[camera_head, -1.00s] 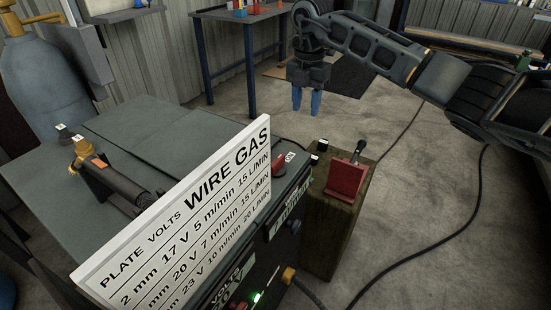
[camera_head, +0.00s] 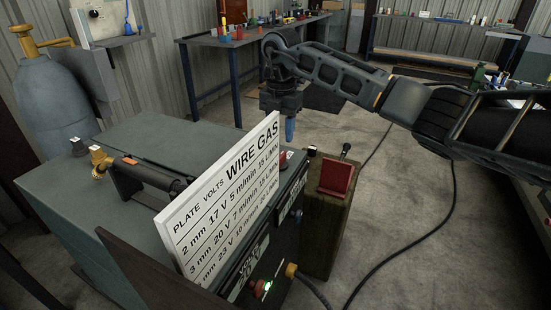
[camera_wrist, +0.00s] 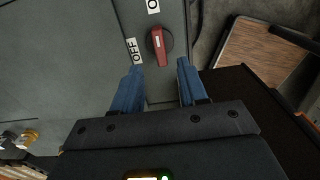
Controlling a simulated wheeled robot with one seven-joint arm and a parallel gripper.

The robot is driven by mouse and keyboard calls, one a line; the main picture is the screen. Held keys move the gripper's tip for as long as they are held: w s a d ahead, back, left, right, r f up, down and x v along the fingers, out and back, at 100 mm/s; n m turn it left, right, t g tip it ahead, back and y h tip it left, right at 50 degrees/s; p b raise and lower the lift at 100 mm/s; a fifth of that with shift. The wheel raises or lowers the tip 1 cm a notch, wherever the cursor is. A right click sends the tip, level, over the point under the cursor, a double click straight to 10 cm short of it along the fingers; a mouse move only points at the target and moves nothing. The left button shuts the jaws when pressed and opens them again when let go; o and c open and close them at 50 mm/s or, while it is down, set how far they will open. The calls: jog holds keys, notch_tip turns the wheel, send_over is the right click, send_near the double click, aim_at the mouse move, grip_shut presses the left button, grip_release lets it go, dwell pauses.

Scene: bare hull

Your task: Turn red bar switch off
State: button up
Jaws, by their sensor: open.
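The red bar switch (camera_wrist: 160,45) is a round knob with a red bar, on the grey welder's panel in the wrist view. The bar lies nearly upright in the picture. An OFF label (camera_wrist: 135,51) is to its left and an ON label (camera_wrist: 153,5) above it. In the head view only a bit of the red switch (camera_head: 283,160) shows behind the sign. My gripper (camera_wrist: 160,69) is open, its blue fingers to either side of the knob's lower end and apart from it. In the head view my gripper (camera_head: 290,128) is above the welder's far end, partly hidden.
A white settings sign (camera_head: 225,205) stands on the welder (camera_head: 95,190), close to my gripper. A wooden post (camera_head: 322,225) with a red lever plate (camera_head: 336,178) stands to the right. A gas cylinder (camera_head: 50,95) is at left. Open floor lies to the right.

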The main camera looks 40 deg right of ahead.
notch_tip(320, 180, down, 7)
jog(key=shift+f, duration=0.2)
jog(key=shift+c, duration=0.3)
grip_shut()
